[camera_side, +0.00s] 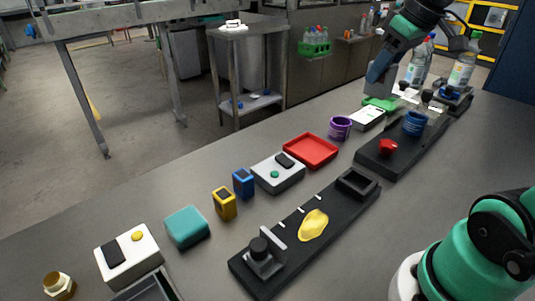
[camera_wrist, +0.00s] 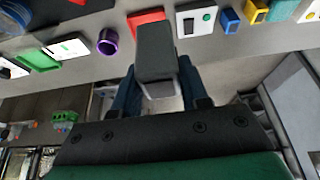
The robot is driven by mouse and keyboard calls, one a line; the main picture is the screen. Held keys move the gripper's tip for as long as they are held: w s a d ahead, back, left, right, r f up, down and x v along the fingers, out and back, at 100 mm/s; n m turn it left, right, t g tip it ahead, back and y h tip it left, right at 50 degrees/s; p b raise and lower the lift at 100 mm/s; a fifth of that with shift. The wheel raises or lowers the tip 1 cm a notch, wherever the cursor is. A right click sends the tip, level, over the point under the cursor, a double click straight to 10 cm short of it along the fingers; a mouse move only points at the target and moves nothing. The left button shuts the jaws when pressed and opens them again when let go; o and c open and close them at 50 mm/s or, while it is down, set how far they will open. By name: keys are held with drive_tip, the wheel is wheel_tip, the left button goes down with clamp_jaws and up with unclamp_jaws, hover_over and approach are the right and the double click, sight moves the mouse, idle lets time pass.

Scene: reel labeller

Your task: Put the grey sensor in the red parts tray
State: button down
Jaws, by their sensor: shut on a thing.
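The grey sensor (camera_wrist: 155,52) is a dark grey block held out between the fingers of my gripper (camera_wrist: 159,88) in the wrist view. In the side view my gripper (camera_side: 379,74) is raised at the upper right, above the far end of the table, with the grey sensor (camera_side: 378,86) partly visible at its blue fingers. The red parts tray (camera_side: 311,149) lies empty on the table near the middle of the side view, left of and below my gripper. In the wrist view the red tray (camera_wrist: 147,17) is partly hidden behind the sensor.
A purple ring-shaped cup (camera_side: 340,127) stands just beyond the tray. A white box with a green button (camera_side: 277,173) is on its near side. A black fixture with a blue reel (camera_side: 414,124) is at right; bottles (camera_side: 463,72) stand behind. A longer black fixture (camera_side: 290,245) lies in front.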

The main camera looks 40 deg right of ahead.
drive_tip(key=w+d+f, duration=0.1)
drive_tip(key=w+d, duration=0.1)
drive_tip(key=w, duration=0.6)
drive_tip(key=w+d+f, duration=0.1)
drive_tip(key=w+d, duration=0.1)
drive_tip(key=w, duration=0.5)
drive_tip(key=f, duration=2)
drive_tip(key=shift+a, duration=0.2)
drive_tip(key=shift+c, duration=2.3)
unclamp_jaws()
drive_tip(key=shift+f, duration=0.1)
